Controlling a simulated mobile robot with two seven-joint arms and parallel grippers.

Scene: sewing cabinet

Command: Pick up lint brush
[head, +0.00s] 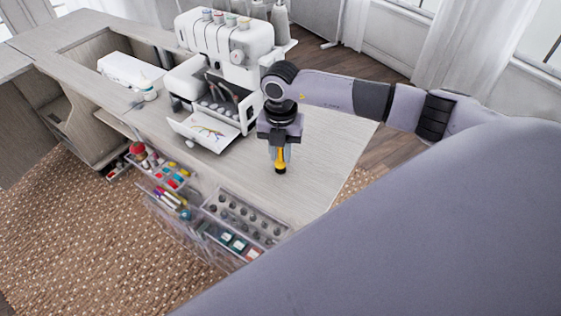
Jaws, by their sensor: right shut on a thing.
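My right gripper (280,148) points down over the bare right part of the cabinet top, just right of the sewing machine. It is shut on a slim yellow and black thing, which I take to be the lint brush (281,160). The brush hangs upright below the fingers with its black end down. The fingers hide its upper part. I cannot tell whether its lower end touches the table top. My left gripper is out of view.
The white sewing machine (235,50) stands left of my right gripper on the cabinet top (335,145). Open clear drawers with bobbins (245,218) and coloured threads jut from the front edge. The table top right of the gripper is clear.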

